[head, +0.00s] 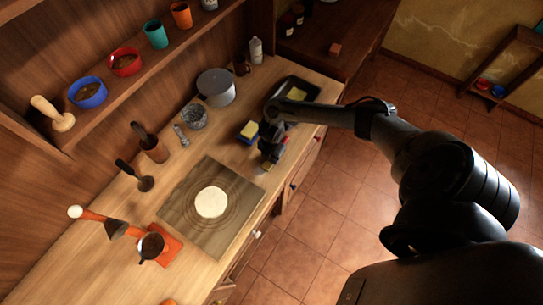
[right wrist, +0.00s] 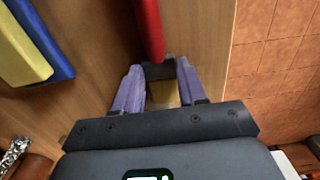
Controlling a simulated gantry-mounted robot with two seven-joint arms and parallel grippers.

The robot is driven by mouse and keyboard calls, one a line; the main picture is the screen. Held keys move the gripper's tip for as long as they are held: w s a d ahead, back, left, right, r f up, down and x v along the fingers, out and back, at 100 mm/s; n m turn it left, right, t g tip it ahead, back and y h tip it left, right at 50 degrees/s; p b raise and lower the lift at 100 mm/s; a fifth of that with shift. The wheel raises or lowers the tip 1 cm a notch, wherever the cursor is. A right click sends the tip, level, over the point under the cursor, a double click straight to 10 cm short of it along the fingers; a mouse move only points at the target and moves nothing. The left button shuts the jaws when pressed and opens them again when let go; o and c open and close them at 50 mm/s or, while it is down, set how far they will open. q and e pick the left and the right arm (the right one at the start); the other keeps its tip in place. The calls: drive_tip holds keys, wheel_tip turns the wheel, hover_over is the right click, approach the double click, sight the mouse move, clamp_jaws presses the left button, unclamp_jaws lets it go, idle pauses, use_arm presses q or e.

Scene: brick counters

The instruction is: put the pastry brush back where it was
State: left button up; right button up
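The pastry brush has a red handle (right wrist: 148,28), a dark ferrule (right wrist: 159,72) and pale yellow bristles (right wrist: 163,95) in the right wrist view. In the head view its pale bristle end (head: 265,167) shows just below my right gripper (head: 270,154), which hides much of the rest. The right gripper's two bluish fingers (right wrist: 158,80) close on both sides of the ferrule, with no clear gap. The brush is low over the counter (head: 190,265), near its front edge; whether it touches the wood cannot be told. My left gripper is not in view.
A yellow and blue sponge (head: 249,130) lies just left of the right gripper. A dark tray (head: 312,90) is behind it, beside a grey pot (head: 216,86). A board (head: 182,200) with round dough (head: 211,202) lies in front. Utensils stand along the wall side.

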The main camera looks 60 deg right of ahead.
drive_tip(key=o, duration=0.4)
drive_tip(key=shift+c, duration=0.2)
wheel_tip(320, 180, up, 11)
drive_tip(key=p, duration=0.2)
drive_tip(key=w+a+m+t+y, duration=0.15)
drive_tip(key=a+t, duration=0.35)
drive_tip(key=a, duration=1.9)
drive_tip(key=s+d+r+m, duration=0.1)
drive_tip(key=s+r+m, duration=0.3)
drive_tip(key=s+m, duration=0.3)
drive_tip(key=s+d+r+m+g+h, duration=0.1)
drive_tip(key=s+r+m, duration=0.3)
drive_tip(key=s+m, duration=0.3)
drive_tip(key=shift+d+r, duration=0.3)
drive_tip(key=shift+d, duration=0.1)
